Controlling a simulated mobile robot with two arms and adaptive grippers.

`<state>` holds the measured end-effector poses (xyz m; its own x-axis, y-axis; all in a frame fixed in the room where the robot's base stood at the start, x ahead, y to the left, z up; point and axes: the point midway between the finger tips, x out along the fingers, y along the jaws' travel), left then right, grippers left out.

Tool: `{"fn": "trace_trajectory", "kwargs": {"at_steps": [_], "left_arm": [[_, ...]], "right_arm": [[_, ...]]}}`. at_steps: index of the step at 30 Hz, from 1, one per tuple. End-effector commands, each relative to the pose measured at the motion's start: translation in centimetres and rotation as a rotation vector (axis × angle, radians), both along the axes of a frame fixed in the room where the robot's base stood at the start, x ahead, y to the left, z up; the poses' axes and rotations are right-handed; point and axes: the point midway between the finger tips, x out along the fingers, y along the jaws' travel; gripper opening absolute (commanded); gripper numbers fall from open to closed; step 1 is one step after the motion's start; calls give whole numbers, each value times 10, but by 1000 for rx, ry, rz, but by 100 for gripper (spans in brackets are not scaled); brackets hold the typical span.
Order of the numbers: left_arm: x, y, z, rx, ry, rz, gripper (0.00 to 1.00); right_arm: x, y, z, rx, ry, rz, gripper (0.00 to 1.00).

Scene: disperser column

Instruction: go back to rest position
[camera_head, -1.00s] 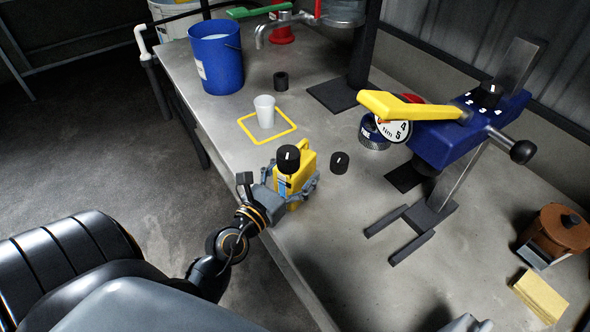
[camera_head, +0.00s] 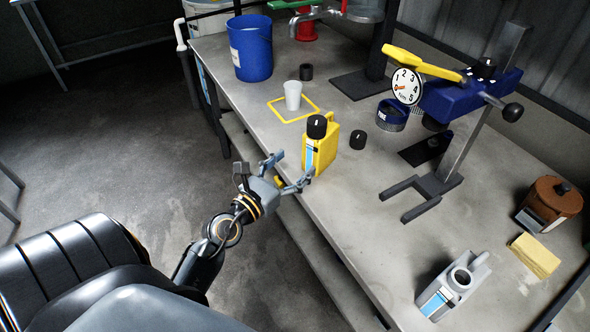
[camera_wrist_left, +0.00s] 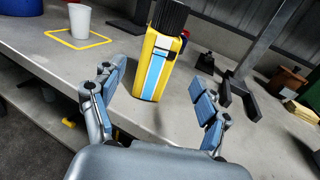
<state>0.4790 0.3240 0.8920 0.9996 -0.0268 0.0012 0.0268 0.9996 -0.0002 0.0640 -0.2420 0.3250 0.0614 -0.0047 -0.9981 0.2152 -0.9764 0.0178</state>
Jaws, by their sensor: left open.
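My left gripper (camera_head: 284,175) is open and empty at the front edge of the bench, just short of the yellow jug. The yellow jug (camera_head: 325,152) with a black cap and a blue and white label stands upright on the bench. In the left wrist view the jug (camera_wrist_left: 155,68) stands beyond and between the open fingers (camera_wrist_left: 157,98), apart from them. My right gripper is not in view.
The grey workbench (camera_head: 330,215) holds a white cup (camera_head: 293,95) by a yellow square outline, a blue bucket (camera_head: 250,48), loose black caps (camera_head: 357,139), a blue disperser (camera_head: 460,95), a grey jug (camera_head: 452,288), a brown pot (camera_head: 550,204) and a yellow pad (camera_head: 535,255). Open floor lies left.

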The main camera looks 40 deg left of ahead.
Motion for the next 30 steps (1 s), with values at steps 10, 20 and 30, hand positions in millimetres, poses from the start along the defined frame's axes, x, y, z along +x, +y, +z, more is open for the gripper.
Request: {"fn": "trace_trajectory", "kwargs": {"at_steps": [10, 20, 30], "left_arm": [[1, 2, 0, 1, -1, -1, 75], [1, 2, 2, -10, -7, 1, 75], [-26, 31, 65, -845, -333, 200, 75]], "right_arm": [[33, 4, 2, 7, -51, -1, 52], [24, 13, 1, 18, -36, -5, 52], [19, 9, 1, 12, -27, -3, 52]]}}
